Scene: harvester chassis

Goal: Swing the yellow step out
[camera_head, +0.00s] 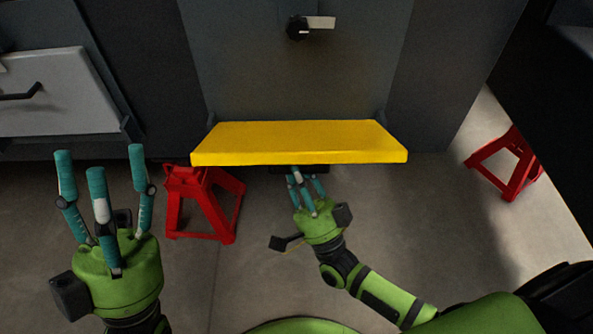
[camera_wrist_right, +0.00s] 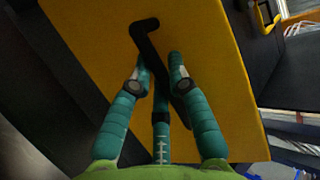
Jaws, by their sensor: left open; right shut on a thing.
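The yellow step (camera_head: 298,142) sticks out from the dark grey chassis panel, with its broad top face and front edge showing. In the right wrist view its yellow face (camera_wrist_right: 85,35) fills the middle. A bent black handle (camera_wrist_right: 144,38) lies across that face. My right gripper (camera_head: 301,178) is at the step's front edge, its fingertips partly hidden below it. In the wrist view its teal fingers (camera_wrist_right: 160,80) are closed around the lower part of the handle. My left gripper (camera_head: 100,163) is open and empty, left of the step, fingers pointing forward.
A red jack stand (camera_head: 205,205) stands on the floor between my left gripper and the step. Another red stand (camera_head: 508,165) is at the right. A black latch (camera_head: 298,28) sits on the panel above the step. The concrete floor (camera_head: 400,220) right of my right gripper is clear.

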